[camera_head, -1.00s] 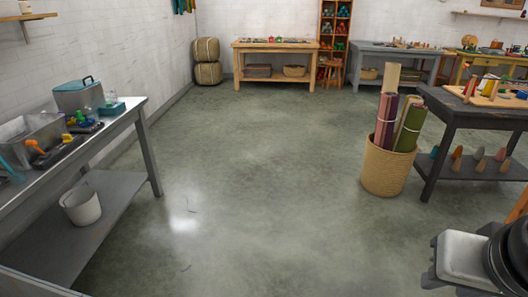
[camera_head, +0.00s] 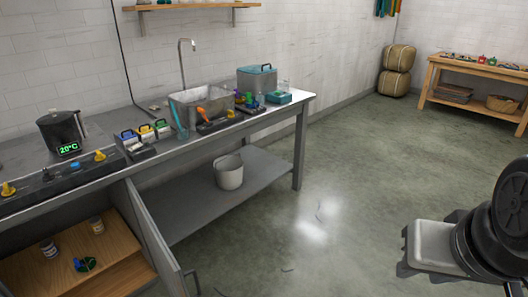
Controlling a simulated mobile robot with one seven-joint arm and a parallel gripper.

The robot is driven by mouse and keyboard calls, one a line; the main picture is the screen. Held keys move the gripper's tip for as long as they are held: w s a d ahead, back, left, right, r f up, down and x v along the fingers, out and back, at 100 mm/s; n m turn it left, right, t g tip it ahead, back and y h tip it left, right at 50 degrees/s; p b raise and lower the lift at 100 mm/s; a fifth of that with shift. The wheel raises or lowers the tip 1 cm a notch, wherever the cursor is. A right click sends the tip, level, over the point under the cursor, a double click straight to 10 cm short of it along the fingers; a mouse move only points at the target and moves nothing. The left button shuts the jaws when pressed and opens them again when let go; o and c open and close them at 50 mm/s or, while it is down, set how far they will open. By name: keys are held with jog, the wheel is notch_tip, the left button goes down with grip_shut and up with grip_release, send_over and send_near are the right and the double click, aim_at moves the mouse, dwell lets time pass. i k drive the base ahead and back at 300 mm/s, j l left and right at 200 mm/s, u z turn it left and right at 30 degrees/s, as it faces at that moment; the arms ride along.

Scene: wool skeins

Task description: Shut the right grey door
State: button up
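A grey door (camera_head: 156,240) with a dark handle stands open below the grey counter at the lower left. It is hinged at the right side of a wooden-lined cabinet (camera_head: 112,245) and swings out toward me. Its lower part is cut off by the picture's bottom edge. Inside the cabinet are small jars (camera_head: 48,249) and a green and blue item (camera_head: 86,264). My gripper cannot be made out; only a grey and black part of my arm shows at the right edge.
The counter (camera_head: 190,150) carries a dark pot, a sink, knobs and small coloured items. A white bucket (camera_head: 229,172) stands on the low shelf right of the door. Open floor (camera_head: 350,190) lies to the right. A wooden table (camera_head: 470,90) stands at the back right.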

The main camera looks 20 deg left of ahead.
aim_at(172, 271)
jog(key=i+u, duration=0.15)
jog(key=u, duration=0.25)
jog(key=i+u, duration=0.15)
jog(key=u, duration=0.3)
jog(key=i+l+u, duration=0.1)
jog(key=u, duration=0.3)
jog(key=i+l+u, duration=0.1)
jog(key=u, duration=0.3)
jog(key=i+l+u, duration=0.2)
jog(key=u, duration=0.25)
jog(key=i+l+u, duration=0.1)
jog(key=l+u, duration=0.35)
jog(key=k, duration=0.4)
jog(key=i+j, duration=0.1)
jog(key=i, duration=0.25)
jog(key=i+j+u, duration=0.1)
jog(key=i, duration=0.2)
